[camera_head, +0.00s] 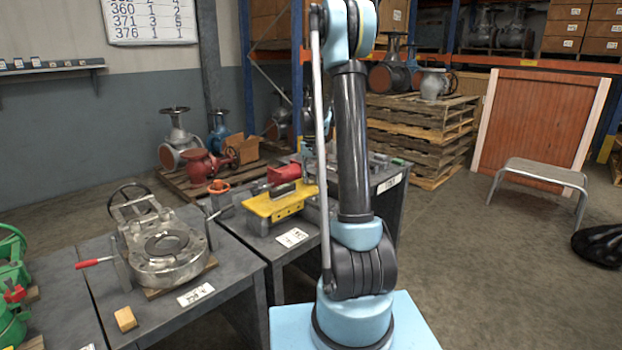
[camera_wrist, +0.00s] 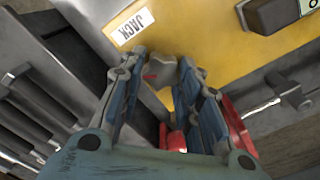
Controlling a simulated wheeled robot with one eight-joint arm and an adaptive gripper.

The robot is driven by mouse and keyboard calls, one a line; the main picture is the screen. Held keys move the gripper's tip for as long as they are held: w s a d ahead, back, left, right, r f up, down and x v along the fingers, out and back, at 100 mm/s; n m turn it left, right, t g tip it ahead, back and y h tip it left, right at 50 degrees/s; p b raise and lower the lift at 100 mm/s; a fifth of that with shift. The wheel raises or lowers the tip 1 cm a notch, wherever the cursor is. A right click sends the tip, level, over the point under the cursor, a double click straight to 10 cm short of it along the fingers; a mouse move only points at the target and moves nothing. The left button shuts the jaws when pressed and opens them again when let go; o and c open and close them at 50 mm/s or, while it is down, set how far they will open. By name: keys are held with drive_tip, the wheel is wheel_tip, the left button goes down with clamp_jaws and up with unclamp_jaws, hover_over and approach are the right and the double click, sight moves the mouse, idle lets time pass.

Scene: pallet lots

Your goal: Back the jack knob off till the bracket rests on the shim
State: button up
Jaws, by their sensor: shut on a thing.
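The yellow bracket (camera_head: 283,202) sits on the middle bench in the head view. It fills the top of the wrist view as a yellow plate (camera_wrist: 210,32) with a white JACK label (camera_wrist: 131,25). My gripper (camera_wrist: 165,70) is at the bracket's edge, shut on the grey jack knob (camera_wrist: 160,74), which shows between the fingertips with a small red mark beside it. In the head view my arm hides the knob. I cannot make out the shim, nor whether the bracket touches it.
A red part (camera_head: 284,174) stands behind the bracket; red also shows beside my right finger. A dark block (camera_wrist: 275,14) lies on the plate. A metal casting (camera_head: 165,255) and a wooden block (camera_head: 125,319) are on the near bench (camera_head: 235,262).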

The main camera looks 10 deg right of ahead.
drive_tip(key=n, duration=0.4)
drive_tip(key=shift+w+n, duration=0.1)
drive_tip(key=shift+n, duration=0.2)
drive_tip(key=n, duration=0.3)
drive_tip(key=shift+a+n, duration=0.1)
drive_tip(key=shift+n, duration=0.2)
drive_tip(key=n, duration=0.4)
drive_tip(key=shift+n, duration=0.3)
drive_tip(key=n, duration=0.3)
drive_tip(key=shift+n, duration=0.3)
drive_tip(key=n, duration=1.1)
drive_tip(key=shift+s+n, duration=0.2)
drive_tip(key=shift+n, duration=1.9)
